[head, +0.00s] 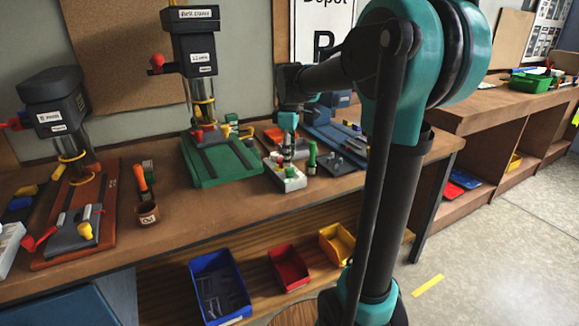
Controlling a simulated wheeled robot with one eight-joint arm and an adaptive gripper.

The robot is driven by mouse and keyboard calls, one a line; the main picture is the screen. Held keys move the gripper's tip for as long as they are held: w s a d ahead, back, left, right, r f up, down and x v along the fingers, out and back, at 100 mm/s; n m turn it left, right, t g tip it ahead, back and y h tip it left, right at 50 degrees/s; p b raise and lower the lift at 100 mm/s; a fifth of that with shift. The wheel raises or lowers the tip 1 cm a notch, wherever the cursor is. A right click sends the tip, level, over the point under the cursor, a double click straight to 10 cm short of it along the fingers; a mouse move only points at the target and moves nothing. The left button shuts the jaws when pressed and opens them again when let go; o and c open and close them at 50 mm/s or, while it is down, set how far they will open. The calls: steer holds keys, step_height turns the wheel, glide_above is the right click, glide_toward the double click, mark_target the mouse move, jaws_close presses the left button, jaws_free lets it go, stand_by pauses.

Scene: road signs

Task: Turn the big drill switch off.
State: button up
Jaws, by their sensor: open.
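The big drill (195,60) is the tall dark drill press on a green base (222,163), left of centre on the bench. A small white box (290,184) sits on the bench just right of the green base and looks like its switch box. Small red and green parts show on it, but which way the switch stands is too small to tell. My gripper (287,160) points down over this box, close above it or touching it; I cannot tell which. It is open, and nothing shows held in it. It partly hides the top of the box.
A smaller drill press (55,110) on an orange base stands at the left. A green-handled tool (312,155) stands close right of the white box, with a blue machine (335,135) behind. Coloured bins (221,290) sit below.

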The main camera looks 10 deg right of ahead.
mark_target(290, 172)
steer(key=shift+w+f, duration=0.1)
steer(key=shift+f, duration=2.1)
jaws_close()
steer(key=shift+m, duration=0.3)
steer(key=m, duration=0.5)
steer(key=shift+m, duration=0.3)
steer(key=m, duration=0.5)
steer(key=shift+w+m, duration=0.1)
steer(key=shift+m, duration=0.2)
steer(key=shift+g, duration=0.3)
